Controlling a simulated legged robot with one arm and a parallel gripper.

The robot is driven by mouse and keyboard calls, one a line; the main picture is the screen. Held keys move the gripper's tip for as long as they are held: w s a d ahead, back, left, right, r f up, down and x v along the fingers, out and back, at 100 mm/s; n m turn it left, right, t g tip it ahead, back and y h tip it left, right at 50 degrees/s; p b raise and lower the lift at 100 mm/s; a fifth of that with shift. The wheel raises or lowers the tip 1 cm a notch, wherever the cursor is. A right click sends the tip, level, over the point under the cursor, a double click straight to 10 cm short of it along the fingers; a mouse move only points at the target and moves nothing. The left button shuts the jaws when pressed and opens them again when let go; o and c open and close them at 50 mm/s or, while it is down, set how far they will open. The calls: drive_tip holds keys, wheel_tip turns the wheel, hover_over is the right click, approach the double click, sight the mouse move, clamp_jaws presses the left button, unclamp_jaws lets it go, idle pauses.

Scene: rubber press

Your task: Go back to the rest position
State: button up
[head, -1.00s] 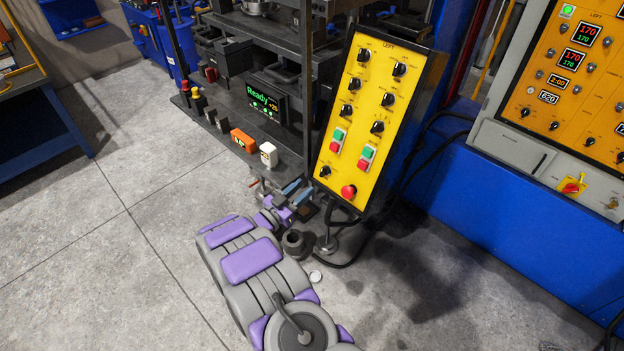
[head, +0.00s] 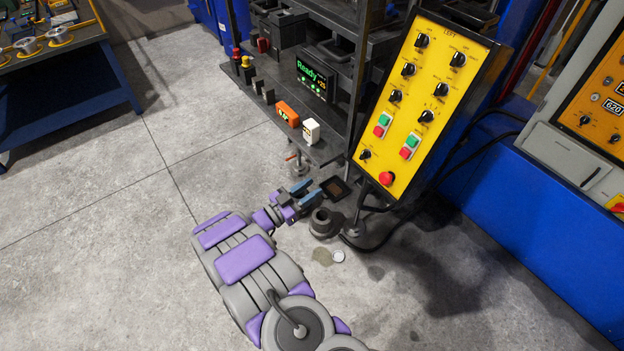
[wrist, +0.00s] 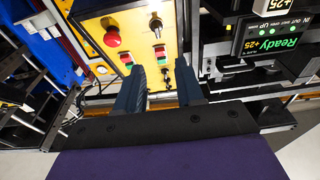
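My gripper (head: 312,190) is at the end of my purple and grey arm, low over the floor in the head view, in front of the dark press frame and left of the yellow control panel (head: 420,105). In the wrist view, its two dark blue fingers (wrist: 160,65) stand apart with nothing between them. The panel shows beyond the fingers, with its red button (wrist: 113,40).
A grey pedestal base (head: 322,222) stands right beside my gripper. The press's ledge carries a white box (head: 311,131), an orange box (head: 287,113) and a green "Ready" display (head: 312,78). A blue bench (head: 75,92) is at left. The floor (head: 130,200) between is clear.

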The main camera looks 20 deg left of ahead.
drive_tip(key=shift+w, duration=0.1)
drive_tip(key=w+a+r+n+g+y, duration=0.25)
drive_tip(key=w+a+r+y, duration=0.25)
drive_tip(key=w+r+y, duration=0.6)
drive_tip(key=s+d+r+n+g+y, duration=0.4)
drive_tip(key=s+r+y, duration=0.15)
drive_tip(key=r, duration=0.35)
drive_tip(key=s+d+g+h, duration=0.1)
drive_tip(key=s+d+g, duration=0.2)
drive_tip(key=s+d, duration=0.7)
drive_tip(key=s+d+g+h, duration=0.2)
drive_tip(key=s+d+g, duration=0.2)
drive_tip(key=s+d, duration=0.7)
drive_tip(key=s+d+g+h, duration=0.1)
drive_tip(key=s+d+g, duration=0.2)
drive_tip(key=s+d, duration=0.8)
drive_tip(key=s+n, duration=0.1)
drive_tip(key=s, duration=0.8)
drive_tip(key=shift+s+r, duration=0.25)
drive_tip(key=shift+r, duration=0.15)
drive_tip(key=shift+d+g+h, duration=0.1)
drive_tip(key=shift+g+h, duration=0.15)
